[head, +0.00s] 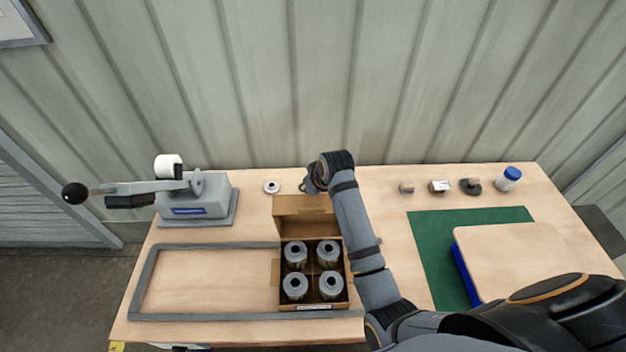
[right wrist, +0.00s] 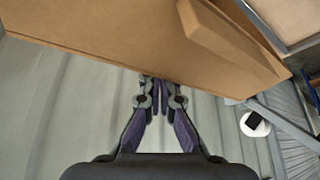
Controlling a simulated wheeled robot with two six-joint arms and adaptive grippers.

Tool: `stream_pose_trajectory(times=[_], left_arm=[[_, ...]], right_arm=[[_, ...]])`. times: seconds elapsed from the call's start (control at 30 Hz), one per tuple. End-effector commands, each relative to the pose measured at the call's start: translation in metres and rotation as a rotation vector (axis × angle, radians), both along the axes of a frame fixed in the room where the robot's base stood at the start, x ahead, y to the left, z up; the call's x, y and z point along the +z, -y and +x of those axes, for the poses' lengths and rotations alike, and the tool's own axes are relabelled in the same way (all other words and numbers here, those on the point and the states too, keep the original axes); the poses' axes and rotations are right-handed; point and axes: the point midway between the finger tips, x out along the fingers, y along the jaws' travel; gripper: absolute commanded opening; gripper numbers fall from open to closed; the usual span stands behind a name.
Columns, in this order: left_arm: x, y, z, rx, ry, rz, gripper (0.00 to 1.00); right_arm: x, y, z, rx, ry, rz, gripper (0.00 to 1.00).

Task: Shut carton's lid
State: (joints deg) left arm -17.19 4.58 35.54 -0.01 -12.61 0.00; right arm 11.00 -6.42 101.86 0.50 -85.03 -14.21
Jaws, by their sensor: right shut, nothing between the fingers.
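The cardboard carton (head: 314,307) stands open near the front of the table, with several grey filter cartridges (head: 295,251) upright inside it. Its lid (head: 304,206) is raised at the back edge, and a side flap sticks out at the left. In the right wrist view the lid (right wrist: 130,35) fills the top of the picture. My right gripper (right wrist: 159,80) is shut and empty, its fingertips at the lid's lower edge in that view; I cannot tell whether they touch. In the head view my right arm hides most of this gripper, behind the lid. My left gripper is not in view.
A grey frame (head: 150,282) lies around the carton's area. A lever press (head: 195,203) stands at the back left, with a small ring (head: 272,187) beside it. A green mat (head: 428,250), a board on a blue bin (head: 510,250), small parts and a blue-capped jar (head: 508,180) are at the right.

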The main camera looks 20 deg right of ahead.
Motion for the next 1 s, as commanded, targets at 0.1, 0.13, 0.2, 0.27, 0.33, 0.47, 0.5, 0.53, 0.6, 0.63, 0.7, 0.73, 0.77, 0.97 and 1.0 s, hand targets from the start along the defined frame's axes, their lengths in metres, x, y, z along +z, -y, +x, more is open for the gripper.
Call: stream_pose_trajectory(times=[0.1,0.13,0.2,0.27,0.33,0.47,0.5,0.53,0.6,0.63,0.7,0.73,0.77,0.97,1.0], left_arm=[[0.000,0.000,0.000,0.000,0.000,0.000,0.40],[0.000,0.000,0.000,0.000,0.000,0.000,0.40],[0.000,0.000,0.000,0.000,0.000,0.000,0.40],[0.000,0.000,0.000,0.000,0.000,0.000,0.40],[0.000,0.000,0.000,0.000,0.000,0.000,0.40],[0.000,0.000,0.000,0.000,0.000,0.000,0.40],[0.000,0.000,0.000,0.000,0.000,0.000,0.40],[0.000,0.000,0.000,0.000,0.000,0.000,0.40],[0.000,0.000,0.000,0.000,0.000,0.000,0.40],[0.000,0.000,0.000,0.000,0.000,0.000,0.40],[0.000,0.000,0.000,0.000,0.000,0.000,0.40],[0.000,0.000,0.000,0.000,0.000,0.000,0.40],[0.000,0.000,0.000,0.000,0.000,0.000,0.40],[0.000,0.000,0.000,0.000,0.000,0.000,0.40],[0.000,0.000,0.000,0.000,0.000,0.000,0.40]], right_arm=[[0.000,0.000,0.000,0.000,0.000,0.000,0.00],[0.000,0.000,0.000,0.000,0.000,0.000,0.00],[0.000,-0.001,-0.002,0.000,-0.001,0.000,0.00],[0.000,-0.002,-0.006,0.000,-0.001,0.001,0.00],[0.001,-0.003,-0.010,0.000,0.000,0.000,0.00],[0.001,-0.005,-0.017,0.001,0.000,0.002,0.00],[0.002,-0.006,-0.019,0.001,0.000,0.002,0.00],[0.002,-0.006,-0.021,0.000,0.000,0.001,0.00],[0.002,-0.007,-0.025,0.000,-0.001,0.000,0.00],[0.002,-0.007,-0.026,0.000,-0.001,0.000,0.00],[0.003,-0.008,-0.028,0.000,-0.001,0.001,0.00],[0.003,-0.008,-0.029,0.000,-0.001,0.001,0.00],[0.003,-0.008,-0.029,0.000,-0.001,0.001,0.00],[0.003,-0.008,-0.029,0.000,0.000,0.000,0.00],[0.003,-0.008,-0.029,0.000,0.000,0.000,0.00]])
